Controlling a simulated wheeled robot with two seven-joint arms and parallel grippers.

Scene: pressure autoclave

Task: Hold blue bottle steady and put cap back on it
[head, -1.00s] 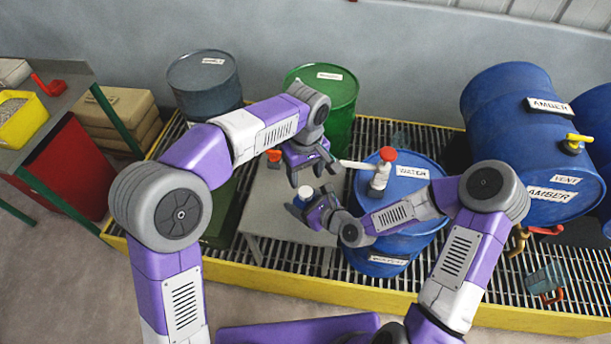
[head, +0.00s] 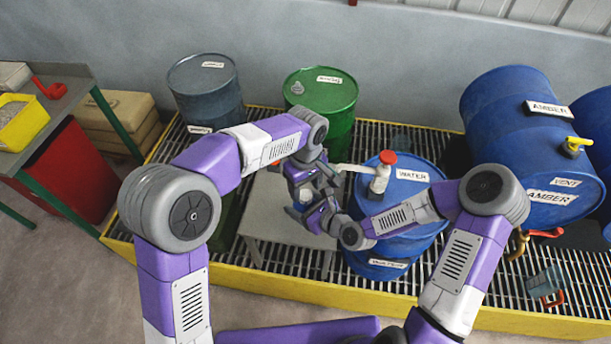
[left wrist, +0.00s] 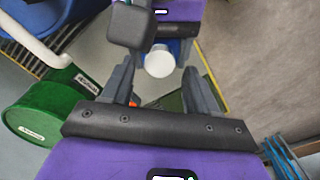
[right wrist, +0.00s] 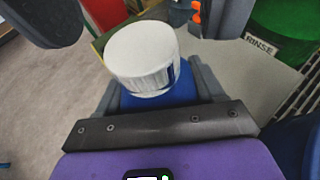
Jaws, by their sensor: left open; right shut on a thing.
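The blue bottle (right wrist: 165,97) is between the fingers of my right gripper (head: 316,213), which is shut on it. The white cap (right wrist: 140,55) sits on top of the bottle in the right wrist view. Whether it is threaded on or only resting there I cannot tell. In the left wrist view the round cap top (left wrist: 159,64) shows between the finger ends of my left gripper (head: 303,192). That gripper is open, with gaps on both sides of the cap.
A grey table (head: 262,215) lies under the grippers. A blue water drum (head: 410,235) with a red-topped tap (head: 387,158) stands close on the right. A green drum (head: 335,105) is behind. The yellow-edged grating (head: 290,288) surrounds them.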

